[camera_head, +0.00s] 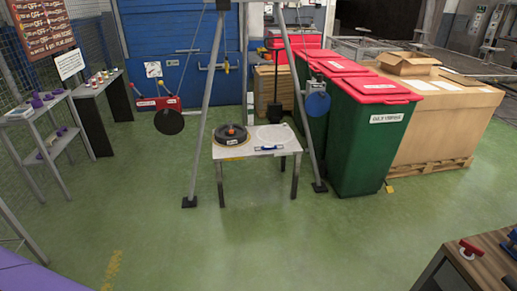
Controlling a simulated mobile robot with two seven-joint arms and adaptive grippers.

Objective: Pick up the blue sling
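A small blue item (269,148) with a pale middle lies flat on the front right of a low grey table (236,153) in the middle of the view. It may be the blue sling, but it is too small to tell. A black wheel-like disc (230,135) with an orange centre lies on the same table, to its left. A pale round patch shows on the tabletop behind the blue item. A blue disc (317,104) hangs by the right leg of the frame above the table. Neither of my grippers is in view.
A tall grey frame (204,100) straddles the table, its feet on the green floor. Green bins with red lids (370,140) and a large carton (450,120) stand right. Shelves (50,110) stand left, a workbench (470,270) front right. The floor before the table is clear.

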